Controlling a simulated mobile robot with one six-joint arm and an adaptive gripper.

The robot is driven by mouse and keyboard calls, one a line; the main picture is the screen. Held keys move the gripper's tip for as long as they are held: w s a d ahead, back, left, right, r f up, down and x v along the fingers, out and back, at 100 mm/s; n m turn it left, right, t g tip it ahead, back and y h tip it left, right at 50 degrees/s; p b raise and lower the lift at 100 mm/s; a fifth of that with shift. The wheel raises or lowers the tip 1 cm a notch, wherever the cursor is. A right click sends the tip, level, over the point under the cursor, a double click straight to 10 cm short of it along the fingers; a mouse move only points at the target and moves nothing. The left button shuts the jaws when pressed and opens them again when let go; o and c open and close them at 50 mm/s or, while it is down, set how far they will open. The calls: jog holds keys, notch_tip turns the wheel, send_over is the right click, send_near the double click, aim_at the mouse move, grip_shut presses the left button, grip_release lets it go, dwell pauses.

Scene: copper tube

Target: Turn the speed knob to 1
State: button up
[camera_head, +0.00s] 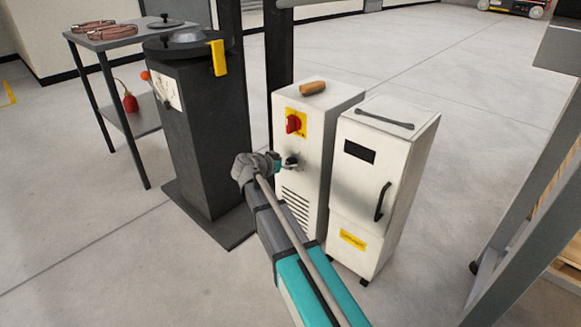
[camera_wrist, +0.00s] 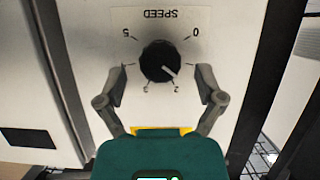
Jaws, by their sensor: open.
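The black speed knob (camera_wrist: 158,60) sits on a white dial plate (camera_wrist: 150,18) that appears upside down in the wrist view. The word SPEED and the marks 0, 5, 3 and 2 are readable. The knob's white pointer line is toward the lower right in that view, near the 2 side. My gripper (camera_wrist: 160,76) is open, with one finger on each side of the knob and visible gaps to it. In the head view my gripper (camera_head: 288,163) is at the front of the white cabinet (camera_head: 312,140) and largely hides the knob.
A red rotary switch (camera_head: 293,124) on a yellow plate is above the knob. A second white unit (camera_head: 380,190) with a black handle stands close on the right. A dark pedestal (camera_head: 205,140) stands on the left. A wooden-coloured cylinder (camera_head: 313,88) lies on the cabinet top.

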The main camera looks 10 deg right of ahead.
jog(key=shift+b+x, duration=0.3)
jog(key=shift+x, duration=0.9)
jog(key=c, duration=1.2)
jog(key=shift+o, duration=0.2)
jog(key=shift+w+a+n+g+h, duration=0.1)
jog(key=shift+n+g+h, duration=0.3)
jog(key=shift+n, duration=0.5)
jog(key=shift+n+g+h+b, duration=0.3)
jog(key=shift+n+h, duration=0.1)
jog(key=shift+n, duration=0.2)
